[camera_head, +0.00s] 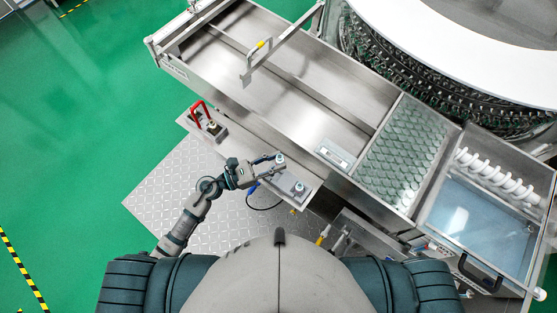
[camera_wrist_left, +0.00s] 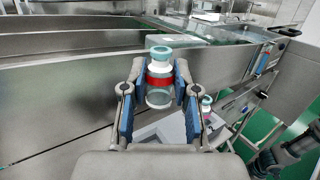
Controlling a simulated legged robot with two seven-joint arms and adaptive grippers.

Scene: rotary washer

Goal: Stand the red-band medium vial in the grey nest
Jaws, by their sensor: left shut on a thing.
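The red-band vial (camera_wrist_left: 160,82), clear with a white neck and teal cap, is upright between the fingers of my left gripper (camera_wrist_left: 156,100). In the head view the left gripper (camera_head: 272,168) is over the small side shelf, with the vial's pale cap (camera_head: 280,158) at its tip. A grey block (camera_head: 284,181), seemingly the nest, lies on the shelf just below and right of the gripper; it also shows behind the fingers in the wrist view (camera_wrist_left: 168,130). Its seats are mostly hidden. A jointed part resembling my right gripper (camera_wrist_left: 280,158) is at the wrist view's lower right; its jaws are unclear.
Another small vial (camera_head: 299,187) stands at the block's right end. A red-handled item (camera_head: 203,118) sits at the shelf's far left end. The steel washer trough (camera_head: 270,85) runs behind the shelf. Checkered floor plate (camera_head: 165,185) lies left of the arm.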

